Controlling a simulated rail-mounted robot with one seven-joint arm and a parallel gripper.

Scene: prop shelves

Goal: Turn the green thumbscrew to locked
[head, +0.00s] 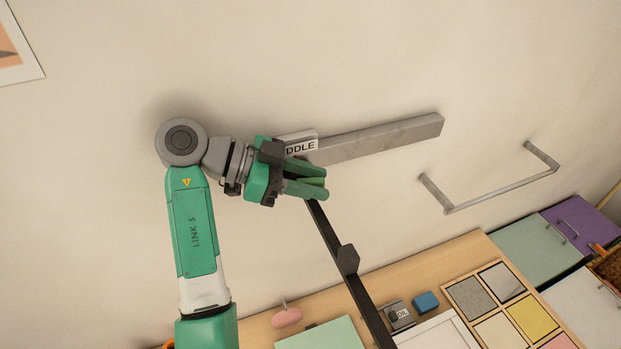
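My gripper (325,182) is in front of the wall, at the upper end of a black bar (326,231). Its dark green fingers point right. A lighter green piece (314,181) shows between them near the tips; it may be the green thumbscrew, mostly hidden by the fingers. I cannot tell whether the fingers press on it or only stand around it. The locked or unlocked position of the thumbscrew cannot be read.
A grey rail (385,138) runs right from behind the label. The black bar slopes down right with a dark block (347,260) on it. A metal wall handle (497,193) is at right. A wooden shelf (440,262) below holds a blue block (425,302) and a tile tray (463,317).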

